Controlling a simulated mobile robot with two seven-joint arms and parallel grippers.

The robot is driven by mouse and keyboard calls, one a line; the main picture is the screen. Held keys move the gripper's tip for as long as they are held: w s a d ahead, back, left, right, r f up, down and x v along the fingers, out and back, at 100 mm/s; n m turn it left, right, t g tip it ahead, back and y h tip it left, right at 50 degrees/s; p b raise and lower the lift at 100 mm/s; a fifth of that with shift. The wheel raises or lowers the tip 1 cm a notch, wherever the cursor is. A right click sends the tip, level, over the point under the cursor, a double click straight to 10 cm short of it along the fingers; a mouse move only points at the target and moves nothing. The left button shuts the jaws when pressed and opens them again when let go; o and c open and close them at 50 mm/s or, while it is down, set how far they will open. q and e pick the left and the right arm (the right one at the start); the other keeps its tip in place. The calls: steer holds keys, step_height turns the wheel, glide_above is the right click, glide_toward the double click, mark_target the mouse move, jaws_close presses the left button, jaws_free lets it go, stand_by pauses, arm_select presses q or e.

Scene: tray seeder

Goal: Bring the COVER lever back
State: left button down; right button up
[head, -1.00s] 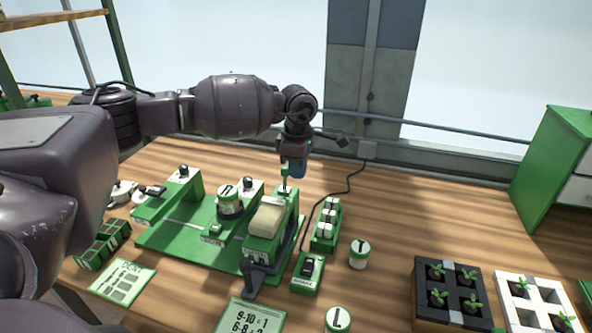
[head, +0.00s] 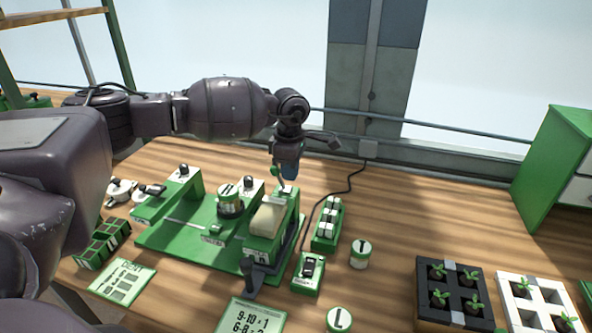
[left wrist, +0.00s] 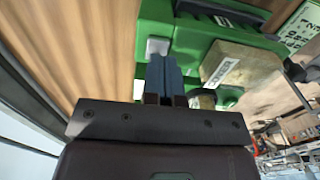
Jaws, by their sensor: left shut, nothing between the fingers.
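A thin lever with a green knob (head: 275,171) rises from a white pad (head: 287,190) at the back of the green station that carries a pale block (head: 268,216). It leans to the left, and I cannot read a COVER label on it. My left gripper (head: 284,180) is shut and empty, pointing down right beside this lever; I cannot tell whether they touch. In the left wrist view the blue fingers (left wrist: 163,72) are together near the white pad (left wrist: 157,47). The lever itself is not clear there. My right gripper is not in view.
A black-handled arm (head: 252,280) sits at the station's front. A switch box (head: 308,272), cable and white-topped rack (head: 328,222) stand close on the right. Seedling trays (head: 452,318) lie farther right.

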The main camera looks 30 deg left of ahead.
arm_select(q)
steer(key=shift+w+d+r, duration=0.1)
steer(key=shift+d+r, duration=0.2)
steer(key=shift+r, duration=0.5)
steer(key=r+p, duration=0.1)
steer(key=r, duration=0.1)
steer(key=d+r+p, duration=0.1)
steer(key=r, duration=0.2)
steer(key=shift+w+r+p, duration=0.1)
steer(key=shift+w+p, duration=0.05)
steer(key=shift+p, duration=0.25)
